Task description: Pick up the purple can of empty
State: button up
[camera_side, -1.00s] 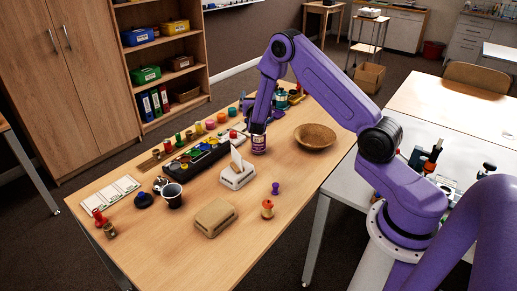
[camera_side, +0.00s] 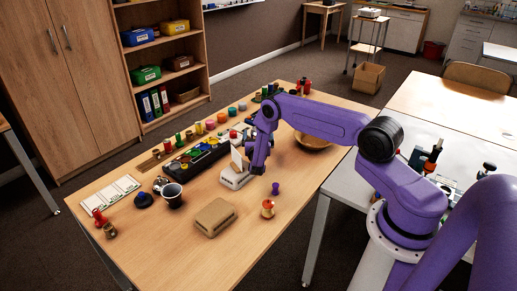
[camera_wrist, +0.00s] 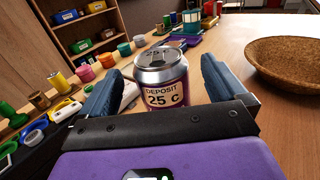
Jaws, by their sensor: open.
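The purple can (camera_wrist: 163,90) stands upright on the table in the wrist view, with a silver top and a label reading "DEPOSIT 25 c". My gripper (camera_wrist: 161,68) is open, with one blue-grey finger on each side of the can and visible room between. The can's lower part is hidden behind the gripper body. In the side view my gripper (camera_side: 258,158) is low over the table beside the white card holder, and the arm hides the can.
A brown woven bowl (camera_wrist: 291,62) stands to the right of the can; in the side view it is partly behind my arm. A black paint tray (camera_side: 196,160), a white card holder (camera_side: 235,179) and a tan block (camera_side: 215,217) are nearby. The table's front right is mostly clear.

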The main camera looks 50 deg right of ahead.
jog(key=shift+x, duration=2.45)
jog(key=c, duration=1.3)
jog(key=shift+c, duration=0.2)
